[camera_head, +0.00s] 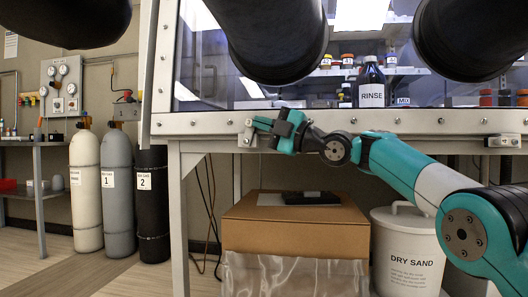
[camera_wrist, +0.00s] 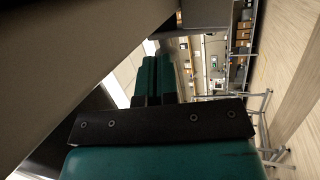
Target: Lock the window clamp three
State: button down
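A small metal window clamp (camera_head: 245,137) sits on the window's lower frame, at the left in the head view. A second clamp (camera_head: 503,141) sits on the same frame at the far right. I can read no number on either clamp. My gripper (camera_head: 257,123) is right beside the left clamp, its teal fingertips pointing left at the clamp's upper right. In the wrist view my gripper's fingers (camera_wrist: 157,62) are close together, with nothing visible between them. I cannot tell whether the fingertips touch the clamp, whose handle is partly hidden.
Black glove ports (camera_head: 270,45) bulge out above my arm. A cardboard box (camera_head: 290,232) and a white DRY SAND bin (camera_head: 408,262) stand below the frame. Gas cylinders (camera_head: 118,190) stand at the left. A RINSE bottle (camera_head: 371,88) is behind the window.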

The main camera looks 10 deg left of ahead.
dwell(0.6)
jog(key=s+d+b, duration=0.3)
jog(key=d+b, duration=0.1)
jog(key=d, duration=0.9)
jog(key=shift+s+d+f, duration=0.2)
jog(key=shift+s+f, duration=0.1)
jog(key=shift+f, duration=0.05)
